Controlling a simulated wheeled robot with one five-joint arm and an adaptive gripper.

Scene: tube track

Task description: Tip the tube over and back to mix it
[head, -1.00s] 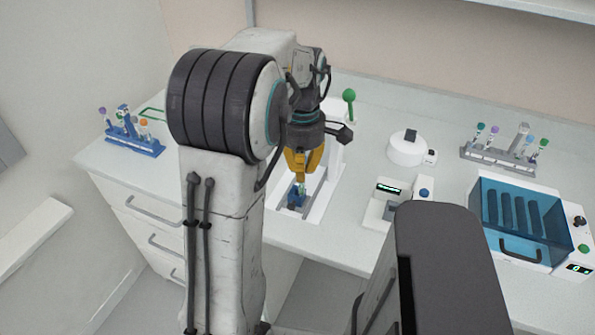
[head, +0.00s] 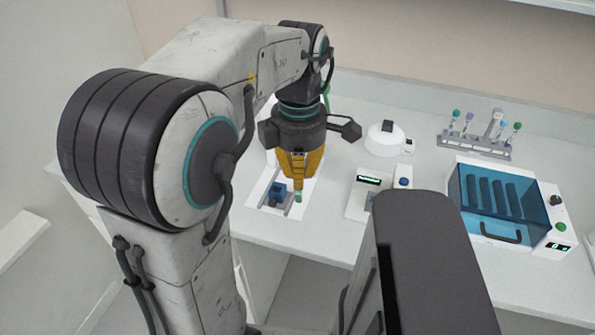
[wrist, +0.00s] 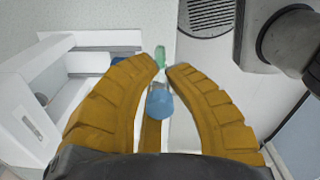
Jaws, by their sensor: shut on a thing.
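My gripper (head: 299,186) points down over the white track unit (head: 262,208) on the bench and is shut on the tube. In the wrist view the tube (wrist: 159,103) lies between the two yellow fingers, its rounded blue end towards the palm and a green end beyond the fingertips. In the head view the green end (head: 298,197) sticks out below the fingers. The tube looks roughly upright in line with my gripper. The blue block (head: 278,189) on the track is just left of my gripper. The fingers hide the tube's middle.
Further right are a tube rack (head: 474,148) and a blue-lidded box (head: 500,195). Some bare bench lies between them.

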